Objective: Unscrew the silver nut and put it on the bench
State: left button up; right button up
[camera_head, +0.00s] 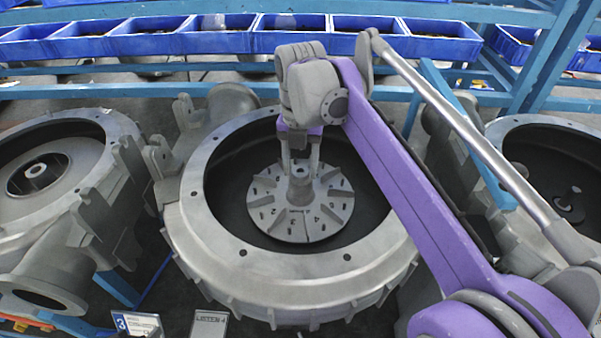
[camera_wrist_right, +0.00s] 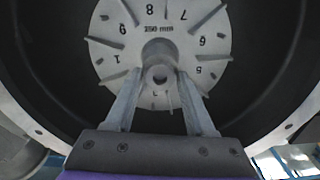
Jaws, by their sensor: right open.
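My right gripper (camera_head: 300,168) reaches down from above into the open round blower housing (camera_head: 185,222). Its two fingers are open, one on each side of the upright hub (camera_head: 300,190) at the centre of the grey numbered impeller (camera_head: 265,215). The right wrist view shows the open fingers (camera_wrist_right: 159,80) beside the hub, with a small round end (camera_wrist_right: 160,75) between them. I cannot clearly tell a separate silver nut from the hub, nor whether the fingers touch it. My left gripper is not in view.
More blower housings stand at the left (camera_head: 90,125) and right (camera_head: 535,122), the left one close beside the middle one. Blue bins (camera_head: 290,40) line a blue rack at the back. Small label signs (camera_head: 210,324) stand in front. The housing rim surrounds the gripper.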

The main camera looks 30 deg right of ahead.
jog(key=m, duration=1.8)
jog(key=shift+m, duration=0.3)
jog(key=m, duration=0.6)
grip_shut()
jog(key=n, duration=1.9)
jog(key=shift+n, duration=0.3)
jog(key=n, duration=0.5)
jog(key=shift+n, duration=0.4)
